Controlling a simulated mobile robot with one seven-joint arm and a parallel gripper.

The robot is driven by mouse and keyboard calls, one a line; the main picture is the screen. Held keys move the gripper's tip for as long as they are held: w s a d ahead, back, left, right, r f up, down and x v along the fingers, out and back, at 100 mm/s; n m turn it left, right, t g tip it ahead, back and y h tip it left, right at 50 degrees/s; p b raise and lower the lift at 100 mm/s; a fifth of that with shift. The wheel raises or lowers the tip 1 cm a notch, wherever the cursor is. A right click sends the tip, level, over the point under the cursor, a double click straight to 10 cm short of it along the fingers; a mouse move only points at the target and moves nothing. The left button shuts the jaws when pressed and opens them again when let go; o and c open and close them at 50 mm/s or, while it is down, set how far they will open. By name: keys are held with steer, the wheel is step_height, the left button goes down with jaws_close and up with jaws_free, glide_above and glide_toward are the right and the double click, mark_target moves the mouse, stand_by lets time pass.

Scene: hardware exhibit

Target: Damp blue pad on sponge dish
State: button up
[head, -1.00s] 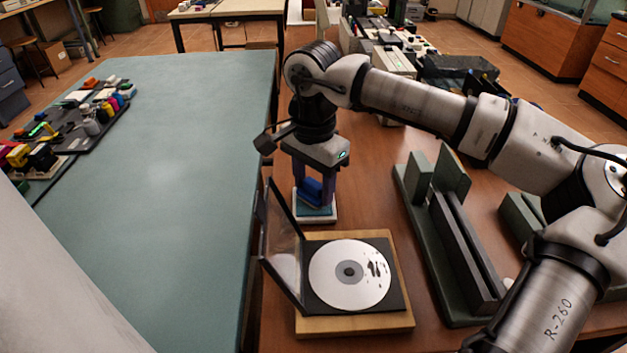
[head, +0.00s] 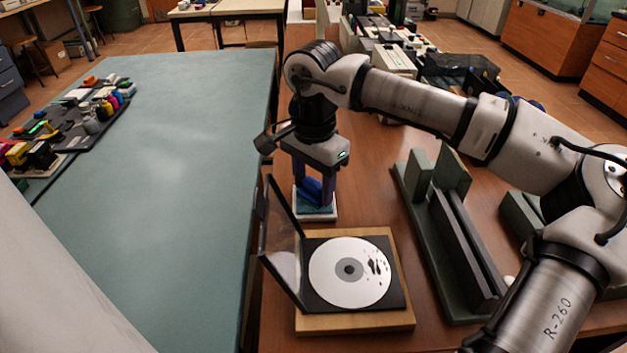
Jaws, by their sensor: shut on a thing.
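My gripper (head: 314,190) points down behind the disc case and is shut on the blue pad (head: 309,190). The pad is partly hidden by the fingers. The sponge dish (head: 318,216), a white-rimmed square with a blue-green inside, lies on the brown table right under the pad. The pad is at or just above the dish's surface; whether they touch I cannot tell.
An open case with a white disc (head: 340,285) bearing dark smudges lies on a wooden board (head: 355,322) in front of the dish. A dark green slotted stand (head: 445,240) is to the right. A teal table (head: 170,190) with small coloured items is left.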

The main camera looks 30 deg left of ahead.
mark_target(313, 181)
stand_by(0.4)
steer(key=shift+r+p, duration=2.55)
steer(key=shift+r, duration=0.9)
